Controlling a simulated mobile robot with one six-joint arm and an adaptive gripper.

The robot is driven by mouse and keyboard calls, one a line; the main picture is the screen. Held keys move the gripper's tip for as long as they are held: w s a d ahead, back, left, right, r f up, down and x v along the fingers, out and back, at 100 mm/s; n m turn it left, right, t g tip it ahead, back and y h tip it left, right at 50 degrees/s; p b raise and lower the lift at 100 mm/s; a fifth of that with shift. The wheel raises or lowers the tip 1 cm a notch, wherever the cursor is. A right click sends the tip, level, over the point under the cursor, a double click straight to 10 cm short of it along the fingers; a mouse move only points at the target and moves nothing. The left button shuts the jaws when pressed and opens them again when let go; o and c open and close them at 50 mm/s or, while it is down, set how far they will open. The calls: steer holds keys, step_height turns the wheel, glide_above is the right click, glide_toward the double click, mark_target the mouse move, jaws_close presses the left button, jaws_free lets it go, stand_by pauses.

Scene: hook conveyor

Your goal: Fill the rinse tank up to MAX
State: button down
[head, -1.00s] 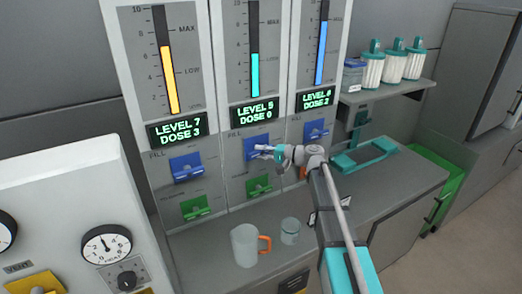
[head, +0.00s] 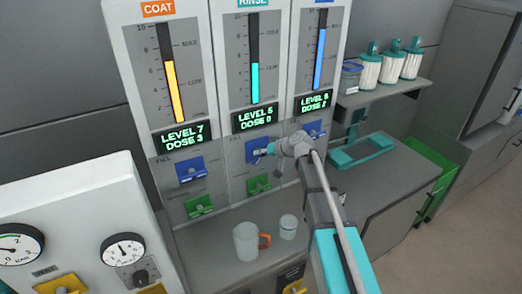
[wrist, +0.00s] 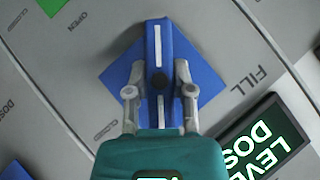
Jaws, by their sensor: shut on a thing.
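The rinse column has a RINSE label (head: 253,2) and a gauge (head: 255,60) whose teal bar stands near LOW, well below the upper mark. Its display (head: 255,119) reads LEVEL 5, DOSE 0. Below it is the blue FILL lever (head: 254,148). In the wrist view the lever's blue bar (wrist: 157,35), with white stripes, lies across a blue diamond plate (wrist: 205,82). My gripper (head: 265,151) is at this lever; in the wrist view its fingers (wrist: 159,76) are shut on the bar from both sides. A green lever (head: 257,184) sits below.
The COAT column (head: 158,75) is at left and a blue-bar column (head: 318,55) at right, each with its own levers. A gauge box (head: 75,220) is at lower left.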

steer(key=shift+h, duration=0.4)
steer(key=shift+c, duration=2.4)
jaws_free()
steer(key=shift+f, duration=0.1)
